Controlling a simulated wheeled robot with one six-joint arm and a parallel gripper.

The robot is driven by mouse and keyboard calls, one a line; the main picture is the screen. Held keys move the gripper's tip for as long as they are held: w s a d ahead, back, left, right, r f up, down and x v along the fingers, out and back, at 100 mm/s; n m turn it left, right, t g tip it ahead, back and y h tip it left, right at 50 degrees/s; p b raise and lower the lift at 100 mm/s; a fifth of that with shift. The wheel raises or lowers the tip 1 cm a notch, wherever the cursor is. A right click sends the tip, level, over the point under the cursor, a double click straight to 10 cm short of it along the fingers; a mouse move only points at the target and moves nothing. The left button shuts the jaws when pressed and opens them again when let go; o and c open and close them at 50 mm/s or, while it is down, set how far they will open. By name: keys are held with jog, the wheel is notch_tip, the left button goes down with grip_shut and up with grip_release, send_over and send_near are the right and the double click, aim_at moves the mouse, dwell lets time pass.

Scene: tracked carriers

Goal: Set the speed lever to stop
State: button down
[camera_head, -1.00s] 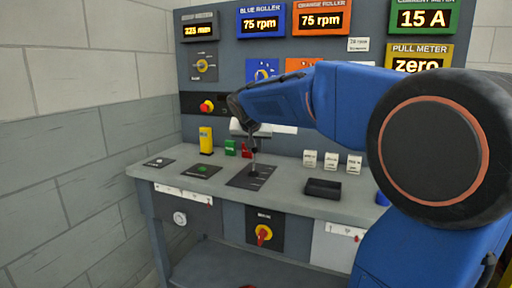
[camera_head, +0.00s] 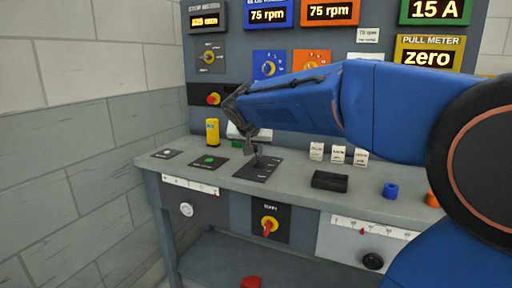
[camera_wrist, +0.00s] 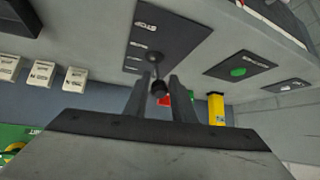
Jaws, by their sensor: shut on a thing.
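The speed lever (camera_wrist: 156,70) is a thin dark stick with a round black knob, rising from a black plate (camera_head: 270,166) on the bench top. In the wrist view the plate (camera_wrist: 186,38) carries white labels; the one reading STOP is at the far end from my fingers. My gripper (camera_wrist: 160,94) has a finger on each side of the knob and is shut on it. In the head view my gripper (camera_head: 255,149) is just above the plate and hides part of the lever. I cannot tell exactly which label the lever points to.
A green button plate (camera_head: 208,162) and a yellow block (camera_head: 212,131) stand left of the lever. The panel with dials and displays (camera_head: 330,12) rises behind the bench.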

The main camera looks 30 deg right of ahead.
jog(key=shift+a+f, duration=0.25)
jog(key=shift+f, duration=0.05)
jog(key=c, duration=1.6)
grip_release()
jog(key=shift+o, duration=0.2)
jog(key=shift+r, duration=0.1)
jog(key=shift+s+a+r, duration=0.25)
jog(key=shift+s+r, duration=0.1)
jog(key=shift+r, duration=0.1)
jog(key=v, duration=1.6)
jog(key=shift+s+a, duration=0.1)
